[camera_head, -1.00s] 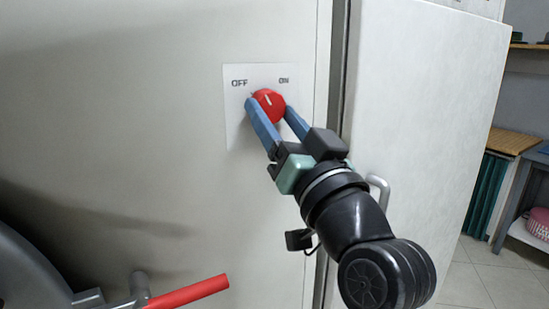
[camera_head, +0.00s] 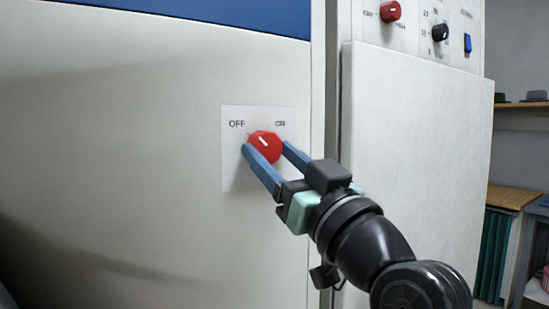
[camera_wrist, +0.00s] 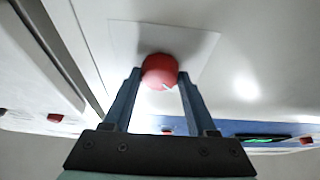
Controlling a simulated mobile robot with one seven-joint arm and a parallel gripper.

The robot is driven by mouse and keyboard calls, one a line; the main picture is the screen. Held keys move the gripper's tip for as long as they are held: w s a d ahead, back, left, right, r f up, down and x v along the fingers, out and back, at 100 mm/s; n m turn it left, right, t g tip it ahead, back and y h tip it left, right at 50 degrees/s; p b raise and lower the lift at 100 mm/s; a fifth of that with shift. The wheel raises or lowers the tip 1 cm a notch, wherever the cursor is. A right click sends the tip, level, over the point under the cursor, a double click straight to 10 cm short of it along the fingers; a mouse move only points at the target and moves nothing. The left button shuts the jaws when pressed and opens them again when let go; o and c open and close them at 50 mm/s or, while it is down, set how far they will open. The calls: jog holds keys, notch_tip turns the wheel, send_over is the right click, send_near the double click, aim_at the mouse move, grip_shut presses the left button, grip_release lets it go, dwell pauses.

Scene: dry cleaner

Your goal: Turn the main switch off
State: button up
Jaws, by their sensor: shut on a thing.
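The main switch is a red round knob (camera_head: 264,147) with a white pointer line, on a pale square plate (camera_head: 237,178) marked OFF at left and ON at right. The pointer slants toward the upper left, on the OFF side. My gripper (camera_head: 266,150) reaches in from the lower right with its blue fingers on either side of the knob, shut on it. The wrist view shows the red knob (camera_wrist: 160,70) between the two fingertips (camera_wrist: 159,80). Part of the knob's lower edge is hidden by the fingers.
The plate is on a large cream panel (camera_head: 120,140) with a blue band (camera_head: 190,14) above. A pale box (camera_head: 420,160) stands out at right. Above it are another red knob (camera_head: 390,11), a black knob (camera_head: 440,32) and a blue switch (camera_head: 467,43). Shelves are at far right.

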jog(key=o, duration=1.4)
jog(key=shift+c, duration=0.2)
jog(key=b+v, duration=0.1)
jog(key=v, duration=1.2)
jog(key=s+a+r+m+t+h, duration=0.6)
jog(key=a+r+t+h, duration=0.15)
jog(key=h, duration=0.25)
notch_tip(320, 180, up, 27)
jog(key=h+p, duration=0.1)
jog(key=p, duration=2.5)
jog(key=shift+s+d+r, duration=0.25)
jog(key=shift+s+d, duration=0.1)
